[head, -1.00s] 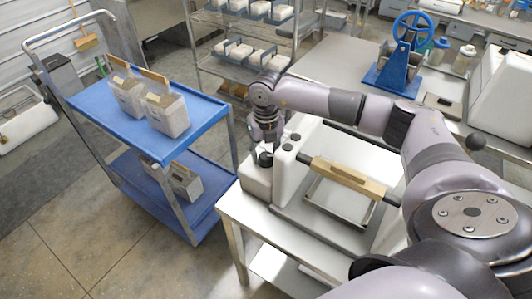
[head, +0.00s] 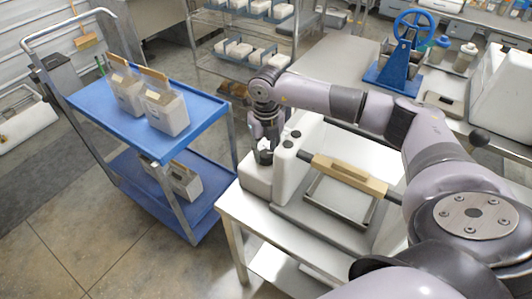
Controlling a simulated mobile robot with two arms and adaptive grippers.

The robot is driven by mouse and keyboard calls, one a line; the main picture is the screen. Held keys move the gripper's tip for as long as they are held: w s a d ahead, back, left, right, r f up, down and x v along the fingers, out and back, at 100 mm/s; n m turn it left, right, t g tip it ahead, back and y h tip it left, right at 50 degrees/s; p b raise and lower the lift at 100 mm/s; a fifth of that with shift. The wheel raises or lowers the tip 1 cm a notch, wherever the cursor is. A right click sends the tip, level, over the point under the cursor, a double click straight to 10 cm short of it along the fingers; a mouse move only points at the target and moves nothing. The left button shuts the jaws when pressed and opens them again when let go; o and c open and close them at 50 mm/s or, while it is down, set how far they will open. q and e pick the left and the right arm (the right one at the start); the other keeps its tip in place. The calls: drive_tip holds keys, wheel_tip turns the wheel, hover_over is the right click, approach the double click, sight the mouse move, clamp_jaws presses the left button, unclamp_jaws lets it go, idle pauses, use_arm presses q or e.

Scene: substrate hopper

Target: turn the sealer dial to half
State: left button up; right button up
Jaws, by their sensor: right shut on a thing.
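The sealer (head: 330,222) stands on a white table, with a light wooden handle bar (head: 345,174) across it. Two dark knobs (head: 291,139) sit on top of its white left housing. My right gripper (head: 265,152) points down at the left end of the sealer, just left of that housing. It is shut on the sealer dial, which the fingers mostly hide, so its setting cannot be read. A small white patch shows between the fingers. My left gripper is not in view.
A blue cart (head: 205,112) with filled bags on both shelves stands to the left. A wire rack (head: 240,50) with trays is behind. A blue hand-wheel device (head: 400,60) stands at the back right. My right arm spans above the sealer.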

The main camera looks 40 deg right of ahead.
sight(266, 153)
drive_tip(key=n+b, duration=0.4)
drive_tip(key=n, duration=0.1)
drive_tip(key=shift+f, duration=0.15)
drive_tip(key=n+b, duration=0.2)
drive_tip(key=n, duration=0.1)
drive_tip(key=shift+n+b, duration=0.7)
drive_tip(key=shift+n, duration=0.4)
drive_tip(key=shift+r, duration=0.2)
drive_tip(key=o, duration=1.2)
drive_tip(key=shift+c, duration=0.2)
wheel_tip(266, 153, up, 12)
